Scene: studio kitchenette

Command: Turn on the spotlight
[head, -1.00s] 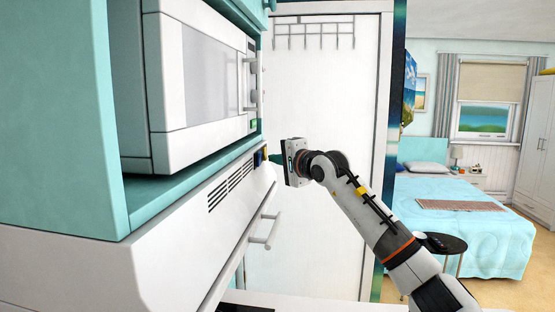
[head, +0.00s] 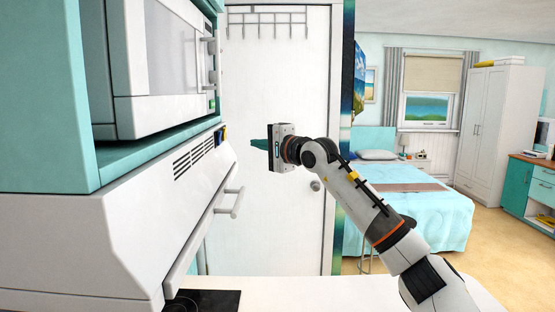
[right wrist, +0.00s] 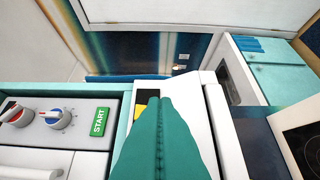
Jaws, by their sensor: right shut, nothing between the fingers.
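The white range hood (head: 90,235) is at the left of the head view, below the microwave. A small blue and yellow switch pair (head: 221,135) is on its upper edge at the far end. My right gripper (head: 258,143) is shut and empty, its green fingers pointing left toward the switches with a visible gap. In the right wrist view the green fingers (right wrist: 160,99) cover much of the hood end. A yellow switch part (right wrist: 137,113) and a dark patch show just left of them; the blue switch is hidden. No lit lamp is visible. My left gripper is out of view.
The microwave (head: 165,62) stands above the hood; its knobs (right wrist: 57,117) and green START button (right wrist: 99,121) are near my fingers. A handle (head: 230,203) sticks out from the hood's front. A white door (head: 275,225) is behind. A black cooktop (head: 205,301) lies below.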

